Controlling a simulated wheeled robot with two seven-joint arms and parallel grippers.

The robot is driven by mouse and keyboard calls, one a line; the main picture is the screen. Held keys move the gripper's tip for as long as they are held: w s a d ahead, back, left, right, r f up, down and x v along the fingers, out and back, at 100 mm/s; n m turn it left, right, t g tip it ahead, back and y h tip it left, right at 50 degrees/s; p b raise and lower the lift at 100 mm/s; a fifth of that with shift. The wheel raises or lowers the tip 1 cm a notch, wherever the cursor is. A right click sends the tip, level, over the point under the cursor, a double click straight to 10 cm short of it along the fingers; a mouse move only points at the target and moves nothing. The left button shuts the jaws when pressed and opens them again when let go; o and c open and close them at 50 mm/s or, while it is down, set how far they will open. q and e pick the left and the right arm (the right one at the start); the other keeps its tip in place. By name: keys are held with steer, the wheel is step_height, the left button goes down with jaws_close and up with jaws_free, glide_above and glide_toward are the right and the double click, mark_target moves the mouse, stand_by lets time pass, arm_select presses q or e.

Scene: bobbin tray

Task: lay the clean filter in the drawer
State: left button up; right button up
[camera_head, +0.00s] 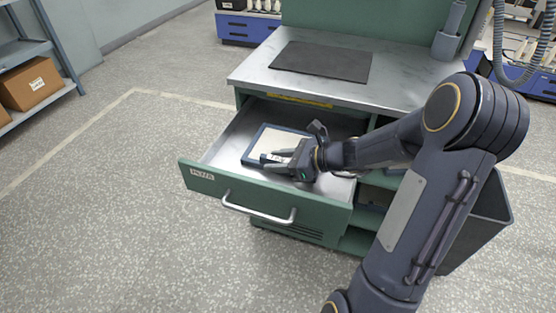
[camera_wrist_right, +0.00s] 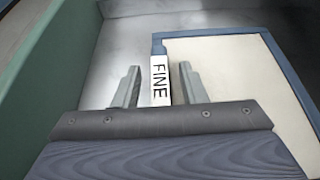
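The clean filter (camera_head: 262,140) is a flat cream panel with a blue frame, and it also shows in the right wrist view (camera_wrist_right: 235,75). It lies inside the open green drawer (camera_head: 190,172), apparently flat on the metal floor. My right gripper (camera_head: 275,159) is over the filter's near edge. In the right wrist view, its fingers (camera_wrist_right: 160,88) stand on either side of the white tab marked FINE (camera_wrist_right: 160,82), with gaps on both sides. They are open and not clamped on it. My left gripper is out of view.
The drawer's front has a metal handle (camera_head: 258,208). Above it is a grey worktop (camera_head: 262,68) with a dark mat (camera_head: 322,61). A dark bin (camera_head: 490,215) stands at the right. The floor to the left is clear.

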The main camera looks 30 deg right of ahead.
steer(key=shift+r+p, duration=0.3)
steer(key=p+v, duration=0.1)
steer(key=v, duration=0.5)
steer(key=p+v, duration=0.1)
steer(key=v, duration=0.5)
steer(key=shift+d+f, duration=0.1)
steer(key=shift+f, duration=0.1)
